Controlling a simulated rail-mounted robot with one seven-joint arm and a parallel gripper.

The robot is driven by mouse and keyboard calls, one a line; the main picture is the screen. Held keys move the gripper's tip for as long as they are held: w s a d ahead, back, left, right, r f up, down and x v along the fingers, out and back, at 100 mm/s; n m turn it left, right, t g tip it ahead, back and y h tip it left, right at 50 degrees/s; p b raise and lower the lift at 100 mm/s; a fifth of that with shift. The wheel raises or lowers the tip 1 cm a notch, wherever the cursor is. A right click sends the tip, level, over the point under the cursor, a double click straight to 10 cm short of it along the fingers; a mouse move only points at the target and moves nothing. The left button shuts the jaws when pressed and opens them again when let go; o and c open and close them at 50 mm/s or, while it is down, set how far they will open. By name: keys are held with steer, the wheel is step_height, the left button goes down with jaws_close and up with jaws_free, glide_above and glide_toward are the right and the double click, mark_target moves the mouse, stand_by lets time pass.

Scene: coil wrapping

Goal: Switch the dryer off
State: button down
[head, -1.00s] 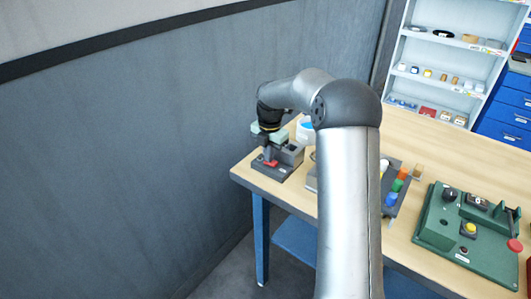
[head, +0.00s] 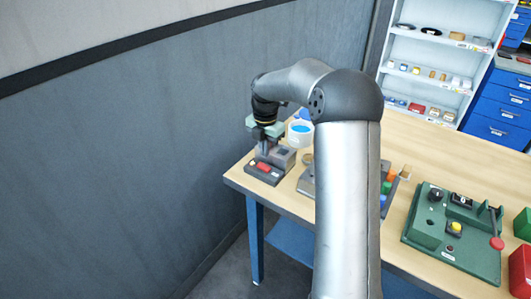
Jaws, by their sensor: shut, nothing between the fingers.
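A small dark grey unit (head: 277,178) with a red switch (head: 263,167) on its front and a lighter grey block (head: 285,156) behind stands at the left end of the table; it looks like the dryer. The red switch lies rather flat on the base. My gripper (head: 266,149) points down just above and behind the red switch. Its fingers are shut and empty, and they look clear of the switch. The fingertips are small and partly blend with the grey block.
A white container with blue inside (head: 300,132) stands just behind the unit. Coloured pieces (head: 388,182) are partly hidden by my arm. A green machine with a lever (head: 450,250) stands on the right, beside a red bin (head: 521,268). A wall is close on the left.

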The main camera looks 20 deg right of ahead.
mark_target(261, 165)
step_height(261, 165, up, 9)
steer(key=shift+b, duration=0.35)
steer(key=shift+f, duration=0.1)
steer(key=shift+s+d+t+y+b, duration=0.45)
steer(key=shift+s+d+t+y, duration=0.15)
steer(key=shift+s+t, duration=0.25)
steer(key=shift+w, duration=0.1)
steer(key=p+x, duration=0.2)
steer(key=x, duration=1.2)
